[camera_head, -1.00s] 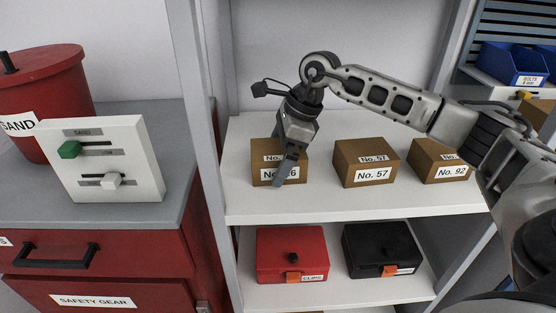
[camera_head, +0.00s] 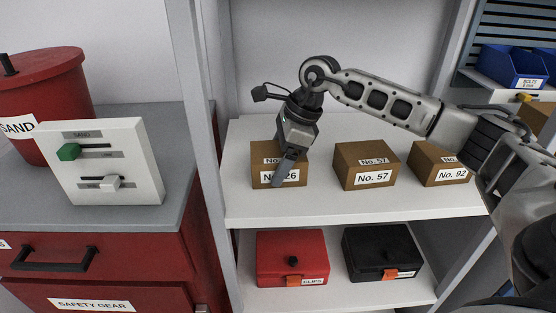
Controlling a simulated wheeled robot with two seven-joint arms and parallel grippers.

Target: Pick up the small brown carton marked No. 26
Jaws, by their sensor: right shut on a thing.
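The small brown carton marked No. 26 (camera_head: 260,169) sits at the left end of the white upper shelf. My right gripper (camera_head: 281,178) reaches down over it from above and is shut on it. The near finger crosses the carton's front and hides part of the label; the far finger is hidden behind the carton. The carton appears to be level with its neighbours at shelf height; I cannot tell whether it touches the shelf. My left gripper is not in view.
Carton No. 57 (camera_head: 366,161) and carton No. 92 (camera_head: 436,166) stand to the right on the same shelf (camera_head: 330,202). A grey shelf post (camera_head: 212,190) is close on the left. Below are a red case (camera_head: 291,262) and a black case (camera_head: 380,250).

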